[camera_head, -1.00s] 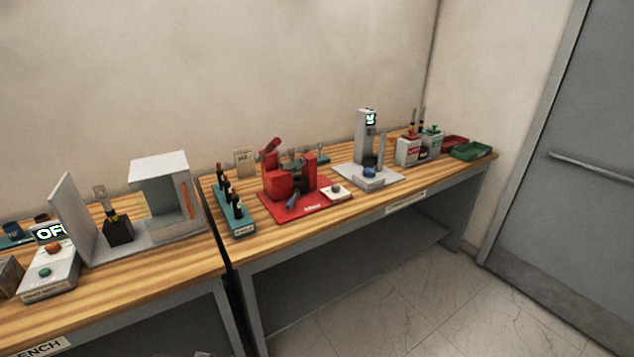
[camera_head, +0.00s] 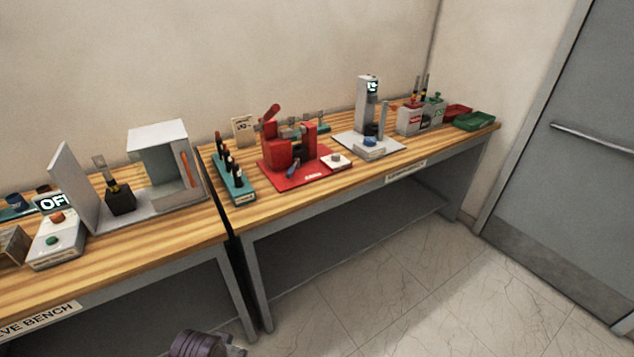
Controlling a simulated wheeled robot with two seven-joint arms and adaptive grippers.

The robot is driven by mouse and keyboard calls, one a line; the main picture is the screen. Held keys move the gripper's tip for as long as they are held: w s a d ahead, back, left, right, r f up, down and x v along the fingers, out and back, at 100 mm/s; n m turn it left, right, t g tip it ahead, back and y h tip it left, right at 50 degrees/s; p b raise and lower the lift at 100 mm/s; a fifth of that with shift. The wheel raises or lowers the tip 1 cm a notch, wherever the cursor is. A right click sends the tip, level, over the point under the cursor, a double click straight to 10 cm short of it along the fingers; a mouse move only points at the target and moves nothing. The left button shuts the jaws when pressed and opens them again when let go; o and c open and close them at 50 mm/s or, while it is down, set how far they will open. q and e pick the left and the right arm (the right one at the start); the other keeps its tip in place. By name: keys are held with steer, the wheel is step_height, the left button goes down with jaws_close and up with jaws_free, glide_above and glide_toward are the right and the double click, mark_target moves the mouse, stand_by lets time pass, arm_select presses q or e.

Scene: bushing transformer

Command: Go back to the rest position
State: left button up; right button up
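The task names no object. A dark purple-grey rounded part (camera_head: 200,345), which looks like a piece of my own arm, shows at the bottom edge, left of the middle. It is in front of the benches and apart from them. Most of it is cut off by the frame, and I cannot tell which arm it belongs to. No fingertips of either gripper show.
The left wooden bench (camera_head: 130,250) carries a grey open cabinet (camera_head: 165,160) and a switch box (camera_head: 57,240). The right bench (camera_head: 270,215) holds a red press (camera_head: 290,150), a grey stand (camera_head: 368,105) and trays (camera_head: 474,121). Floor (camera_head: 400,290) before it is clear, with a door (camera_head: 570,150) right.

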arm_select(q)
steer(key=s+a+f+g, duration=0.1)
steer(key=s+f, duration=0.2)
steer(key=f, duration=1.1)
steer(key=s+f, duration=0.2)
steer(key=f, duration=1.2)
steer(key=s+a+f, duration=0.2)
steer(key=s+f, duration=0.6)
steer(key=s, duration=0.2)
steer(key=s+a+f+g, duration=0.1)
steer(key=s+a+f, duration=0.1)
steer(key=s+f, duration=0.7)
steer(key=shift+s+a, duration=0.2)
steer(key=shift+s, duration=0.8)
steer(key=shift+s, duration=0.15)
